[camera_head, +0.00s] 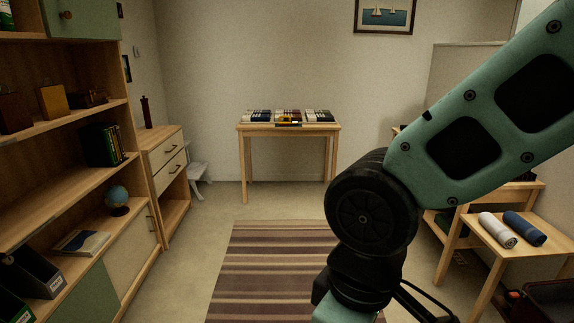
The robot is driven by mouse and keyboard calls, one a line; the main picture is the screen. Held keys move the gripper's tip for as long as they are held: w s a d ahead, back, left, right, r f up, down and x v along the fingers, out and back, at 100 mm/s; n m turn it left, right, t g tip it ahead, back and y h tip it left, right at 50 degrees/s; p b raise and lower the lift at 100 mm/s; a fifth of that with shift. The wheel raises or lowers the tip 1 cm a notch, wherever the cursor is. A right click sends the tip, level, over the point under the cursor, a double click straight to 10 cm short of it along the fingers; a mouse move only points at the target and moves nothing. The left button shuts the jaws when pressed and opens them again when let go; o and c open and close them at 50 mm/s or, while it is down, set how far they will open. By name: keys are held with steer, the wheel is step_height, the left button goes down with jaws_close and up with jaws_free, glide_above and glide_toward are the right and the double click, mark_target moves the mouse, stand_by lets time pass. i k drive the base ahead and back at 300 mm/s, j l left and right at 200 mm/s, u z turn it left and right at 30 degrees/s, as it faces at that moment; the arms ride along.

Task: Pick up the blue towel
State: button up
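The blue towel (525,229) is a dark blue roll with a pale end. It lies on a small wooden table (487,241) at the right. A white rolled towel (498,230) lies beside it on its left. My green and black arm fills the right middle of the head view and reaches down past the bottom edge. My gripper is outside the picture, so I cannot see its fingers or whether it holds anything.
A dark red suitcase (545,301) is partly visible at the lower right. A wooden shelf unit (68,137) stands along the left, with a drawer cabinet (163,152) behind it. A wooden table (289,129) stands at the back wall. A striped rug (270,270) covers the open floor.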

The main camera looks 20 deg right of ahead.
mark_target(530, 232)
steer(key=i+z, duration=0.3)
steer(key=i, duration=0.65)
steer(key=i+j+z, duration=0.1)
steer(key=i+z, duration=0.2)
steer(key=i, duration=0.7)
steer(key=i+z, duration=0.7)
steer(key=i+j+z, duration=0.2)
steer(key=i+z, duration=0.2)
steer(key=i+l+z, duration=0.1)
steer(key=i+z, duration=0.2)
steer(key=z, duration=0.2)
steer(key=i+z, duration=0.3)
steer(key=z, duration=0.15)
steer(key=i+j+z, duration=0.15)
steer(key=i+z, duration=0.15)
steer(key=z, duration=0.2)
